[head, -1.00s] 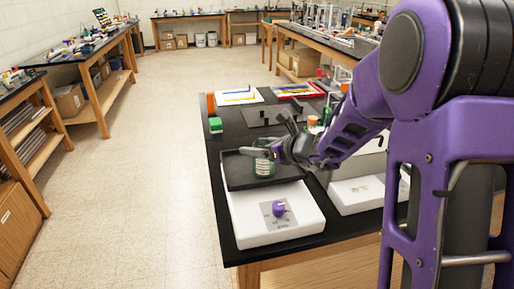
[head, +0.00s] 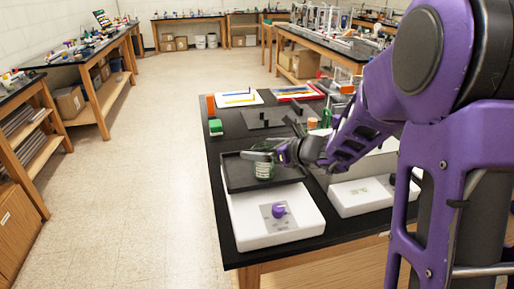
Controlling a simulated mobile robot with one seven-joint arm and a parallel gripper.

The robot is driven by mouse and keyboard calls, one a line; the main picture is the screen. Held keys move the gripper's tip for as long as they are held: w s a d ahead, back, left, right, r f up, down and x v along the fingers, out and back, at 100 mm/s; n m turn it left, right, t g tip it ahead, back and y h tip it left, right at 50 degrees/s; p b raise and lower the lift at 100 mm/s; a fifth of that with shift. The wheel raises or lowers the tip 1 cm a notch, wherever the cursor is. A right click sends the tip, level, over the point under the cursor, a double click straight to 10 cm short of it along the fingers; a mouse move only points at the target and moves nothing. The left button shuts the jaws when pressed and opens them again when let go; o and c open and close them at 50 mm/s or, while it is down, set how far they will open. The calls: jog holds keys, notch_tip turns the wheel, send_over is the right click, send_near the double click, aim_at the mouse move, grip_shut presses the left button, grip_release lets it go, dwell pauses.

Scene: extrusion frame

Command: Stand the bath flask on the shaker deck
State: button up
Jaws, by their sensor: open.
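The flask (head: 264,171), glass with a greenish tint and a pale label, stands upright on the black shaker deck (head: 236,178). The deck tops a white shaker with a purple knob (head: 278,211) on its front panel. My gripper (head: 268,157) is open at the upper part of the flask, reaching in from the right. One finger shows in front of or beside the flask's neck; the other is hard to make out. Whether the fingers touch the glass cannot be told. The flask's top is partly hidden by the gripper.
A second white device (head: 360,196) stands right of the shaker, partly behind my arm. The floor to the left is clear.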

jog(key=v, duration=1)
jog(key=shift+p, duration=0.3)
